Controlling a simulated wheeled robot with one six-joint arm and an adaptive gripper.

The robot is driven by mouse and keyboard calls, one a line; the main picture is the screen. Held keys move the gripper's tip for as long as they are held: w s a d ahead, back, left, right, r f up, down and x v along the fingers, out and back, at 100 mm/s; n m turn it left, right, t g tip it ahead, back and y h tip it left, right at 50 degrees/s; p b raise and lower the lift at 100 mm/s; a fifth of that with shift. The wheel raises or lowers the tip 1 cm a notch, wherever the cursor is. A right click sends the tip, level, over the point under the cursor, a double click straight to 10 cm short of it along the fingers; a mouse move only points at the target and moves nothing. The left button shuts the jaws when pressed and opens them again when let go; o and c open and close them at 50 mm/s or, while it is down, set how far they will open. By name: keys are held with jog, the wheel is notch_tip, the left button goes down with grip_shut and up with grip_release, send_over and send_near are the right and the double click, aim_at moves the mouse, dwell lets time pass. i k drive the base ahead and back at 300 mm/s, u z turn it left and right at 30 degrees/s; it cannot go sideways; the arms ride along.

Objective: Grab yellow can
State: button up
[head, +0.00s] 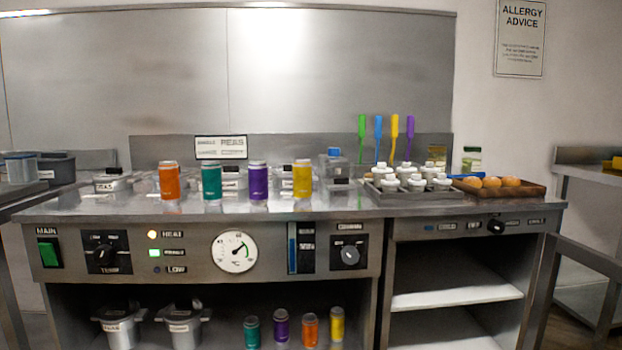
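A yellow can (302,179) stands upright on the steel counter, at the right end of a row of cans. A purple can (258,180), a teal can (211,182) and an orange can (169,181) stand to its left, with gaps between them. Another yellow can (337,324) stands on the low shelf under the counter, right of an orange can (310,329), a purple can (281,327) and a teal can (252,332). My gripper is not in view.
The counter (340,207) has a clear front strip. Labelled containers stand behind the cans. A tray (418,195) of white-topped bottles and a wooden tray (538,191) of round brown items are to the right. Lidded pots (182,330) stand on the low shelf. A control panel with knobs runs along the front.

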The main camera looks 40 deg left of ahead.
aim_at(302, 168)
jog(key=u, duration=0.5)
jog(key=i, duration=0.8)
jog(key=u, duration=0.8)
